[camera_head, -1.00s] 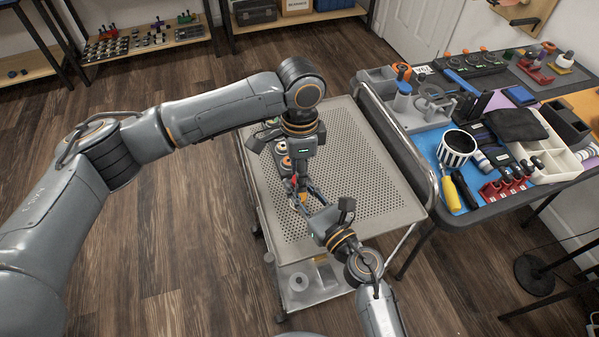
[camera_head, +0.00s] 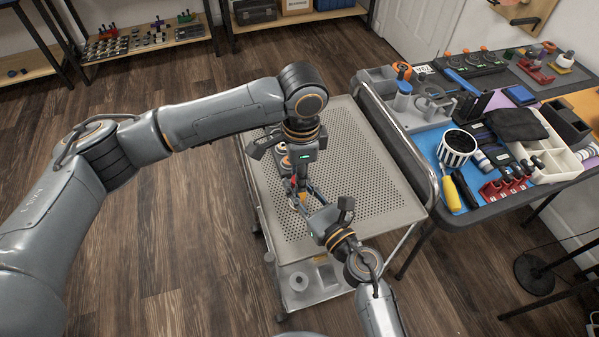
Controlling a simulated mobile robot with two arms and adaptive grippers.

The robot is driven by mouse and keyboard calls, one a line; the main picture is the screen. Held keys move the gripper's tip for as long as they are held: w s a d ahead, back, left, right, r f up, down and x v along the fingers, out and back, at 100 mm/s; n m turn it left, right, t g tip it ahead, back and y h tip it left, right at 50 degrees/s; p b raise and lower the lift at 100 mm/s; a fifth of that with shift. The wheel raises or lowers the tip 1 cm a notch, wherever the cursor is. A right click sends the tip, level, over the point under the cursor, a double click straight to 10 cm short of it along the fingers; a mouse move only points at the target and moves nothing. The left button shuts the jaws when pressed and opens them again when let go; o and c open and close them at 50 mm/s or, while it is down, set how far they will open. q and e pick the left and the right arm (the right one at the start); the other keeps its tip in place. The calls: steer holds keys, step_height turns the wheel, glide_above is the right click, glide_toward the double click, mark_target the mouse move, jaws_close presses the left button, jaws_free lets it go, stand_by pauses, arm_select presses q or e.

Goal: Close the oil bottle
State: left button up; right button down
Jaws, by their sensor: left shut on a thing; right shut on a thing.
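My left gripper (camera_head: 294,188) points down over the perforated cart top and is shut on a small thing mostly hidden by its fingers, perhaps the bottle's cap. My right gripper (camera_head: 303,197) reaches in from the lower right and is shut on a small orange-yellow thing, likely the oil bottle (camera_head: 302,198), just below the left fingertips. The two grippers' tips meet closely there. Whether cap and bottle touch cannot be told at this size.
The perforated cart top (camera_head: 370,200) is clear on its right side. A crowded workbench (camera_head: 437,220) with tools, a striped cup (camera_head: 456,148) and trays stands at right. A lower cart shelf (camera_head: 318,290) shows below.

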arm_select(q)
steer(key=shift+s+a+f, duration=0.1)
steer(key=shift+s+f, duration=0.05)
steer(key=shift+f, duration=0.4)
arm_select(e)
steer(key=shift+r, duration=0.1)
arm_select(q)
steer(key=shift+a+f, duration=0.1)
stand_by(0.6)
steer(key=o, duration=0.6)
steer(key=shift+c, duration=0.2)
arm_select(e)
steer(key=shift+d, duration=0.1)
arm_select(q)
steer(key=shift+d+r, duration=0.15)
steer(key=shift+r, duration=1)
steer(key=shift+d+r, duration=0.1)
steer(key=shift+r, duration=1)
steer(key=c, duration=0.4)
